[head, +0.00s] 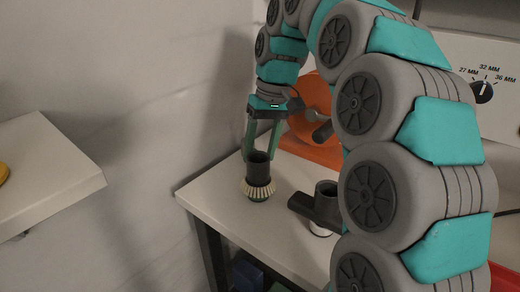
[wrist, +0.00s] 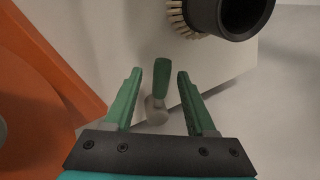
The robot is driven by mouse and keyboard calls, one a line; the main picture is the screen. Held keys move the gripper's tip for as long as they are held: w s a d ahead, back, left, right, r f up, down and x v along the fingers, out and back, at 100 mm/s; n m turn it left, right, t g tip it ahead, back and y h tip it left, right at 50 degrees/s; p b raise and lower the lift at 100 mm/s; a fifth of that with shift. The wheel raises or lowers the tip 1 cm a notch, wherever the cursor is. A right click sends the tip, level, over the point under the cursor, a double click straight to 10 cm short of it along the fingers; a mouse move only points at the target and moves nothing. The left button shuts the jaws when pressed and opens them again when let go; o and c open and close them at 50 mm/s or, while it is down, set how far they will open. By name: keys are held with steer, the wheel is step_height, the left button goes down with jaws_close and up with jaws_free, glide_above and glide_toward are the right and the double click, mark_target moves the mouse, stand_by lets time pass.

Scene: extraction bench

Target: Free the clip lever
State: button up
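In the wrist view, a small green lever (wrist: 161,78) with a grey rounded end (wrist: 157,110) shows between my gripper's (wrist: 160,82) two green fingers. I take it to be the clip lever. The fingers are open, with a gap on each side of the lever. I cannot tell how far below the fingertips it lies. In the head view, my gripper (head: 262,143) points down behind a dark tube with a pale bristle ring (head: 258,189). The lever cannot be made out there. The bristle ring also shows at the wrist view's top right (wrist: 176,18).
The tube stands on a white bench (head: 222,190). A dark fitting (head: 318,205) stands to its right. An orange body (head: 312,135) is behind. A panel with a millimetre dial (head: 482,92) is at the right. A pale shelf (head: 45,170) is at the left.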

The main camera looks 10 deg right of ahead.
steer(key=shift+o, duration=0.2)
steer(key=shift+r, duration=0.1)
steer(key=shift+d+r, duration=0.1)
steer(key=shift+r, duration=0.45)
step_height(320, 180, up, 6)
steer(key=d+p, duration=0.1)
steer(key=p, duration=0.2)
steer(key=shift+d+r+p, duration=0.15)
steer(key=shift+p, duration=0.25)
